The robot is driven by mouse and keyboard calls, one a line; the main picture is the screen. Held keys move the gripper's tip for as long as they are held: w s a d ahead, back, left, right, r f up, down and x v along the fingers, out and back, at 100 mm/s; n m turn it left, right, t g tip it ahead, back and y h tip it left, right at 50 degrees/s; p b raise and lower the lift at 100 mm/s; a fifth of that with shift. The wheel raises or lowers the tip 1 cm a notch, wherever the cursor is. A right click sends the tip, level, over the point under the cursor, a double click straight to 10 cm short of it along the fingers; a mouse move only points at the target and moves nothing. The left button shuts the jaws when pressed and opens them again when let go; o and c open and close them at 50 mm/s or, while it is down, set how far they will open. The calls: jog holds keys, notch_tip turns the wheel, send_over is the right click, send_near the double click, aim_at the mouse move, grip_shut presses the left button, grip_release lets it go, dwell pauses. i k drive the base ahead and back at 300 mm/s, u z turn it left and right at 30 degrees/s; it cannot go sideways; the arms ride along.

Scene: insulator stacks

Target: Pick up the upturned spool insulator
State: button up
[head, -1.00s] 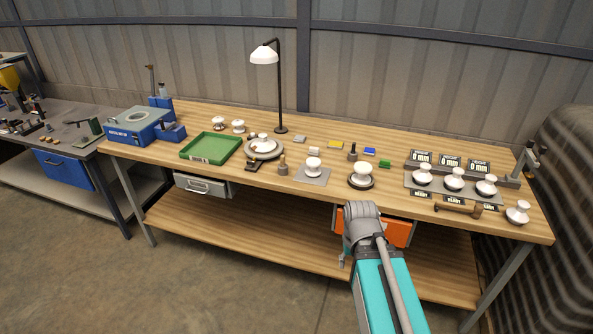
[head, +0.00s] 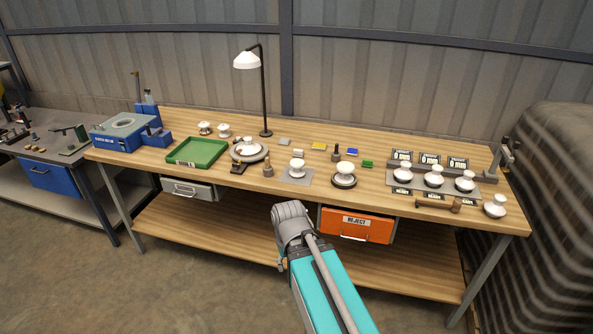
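Several white insulators stand on the wooden bench (head: 330,205). One sits on a grey square mat (head: 297,168), one on a dark round base (head: 345,175), and a row stands on a grey stand at the right, including a left one (head: 403,172), a middle one (head: 433,176) and a right one (head: 464,181). A lone insulator (head: 495,206) leans at the right front corner. Two small spool-shaped ones, a left (head: 205,128) and a right (head: 223,130), stand behind the green tray. I cannot tell which is upturned.
A green tray (head: 180,160), a round grey plate with white pieces (head: 262,156) and a desk lamp (head: 264,100) stand left of centre. An orange REJECT drawer (head: 357,232) hangs under the bench. Small displays line the right back. A wooden-handled tool (head: 438,205) lies at the right front.

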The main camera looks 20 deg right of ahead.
aim_at(296, 172)
jog(key=u, duration=0.1)
jog(key=i, duration=0.95)
jog(key=z, duration=0.05)
